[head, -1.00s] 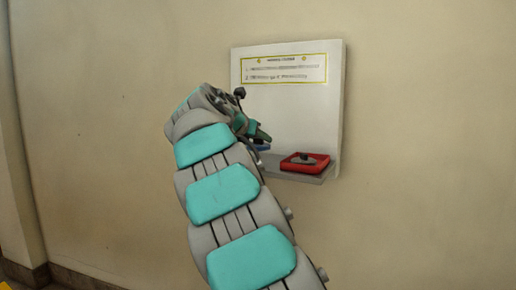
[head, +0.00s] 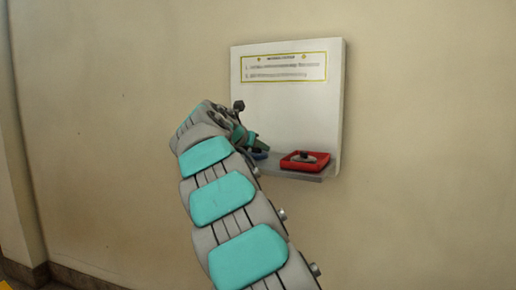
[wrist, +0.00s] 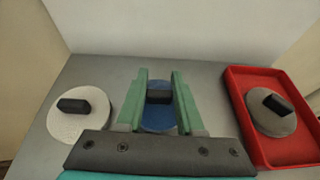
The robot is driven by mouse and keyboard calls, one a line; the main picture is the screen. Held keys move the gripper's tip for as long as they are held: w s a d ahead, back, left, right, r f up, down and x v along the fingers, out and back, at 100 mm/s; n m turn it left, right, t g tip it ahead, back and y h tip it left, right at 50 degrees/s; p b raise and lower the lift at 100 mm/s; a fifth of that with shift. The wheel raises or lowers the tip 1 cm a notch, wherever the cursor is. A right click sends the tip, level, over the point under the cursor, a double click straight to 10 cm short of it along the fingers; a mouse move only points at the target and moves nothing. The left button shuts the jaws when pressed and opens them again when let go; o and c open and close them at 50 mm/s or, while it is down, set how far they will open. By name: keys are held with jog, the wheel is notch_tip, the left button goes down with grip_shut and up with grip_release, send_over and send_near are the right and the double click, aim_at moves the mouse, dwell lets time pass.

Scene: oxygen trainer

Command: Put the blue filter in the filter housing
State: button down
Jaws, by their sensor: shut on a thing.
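The blue filter (wrist: 158,119) is a round blue disc with a black grip block on top. It shows between and beneath my fingers in the wrist view, and its edge shows in the head view (head: 260,155). My gripper (wrist: 159,88) has two green fingers shut on the black block; it also shows at the shelf in the head view (head: 256,144). I cannot tell whether the disc touches the shelf. I cannot pick out a filter housing in these views.
A grey shelf (wrist: 205,85) juts from a white wall panel (head: 290,110) with a printed sign. A pale disc with a black block (wrist: 80,113) lies left. A red tray (wrist: 239,95) holding a grey disc (wrist: 271,112) stands right.

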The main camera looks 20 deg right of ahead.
jog(key=c, duration=0.5)
grip_release()
jog(key=shift+c, duration=0.2)
jog(key=shift+r, duration=0.1)
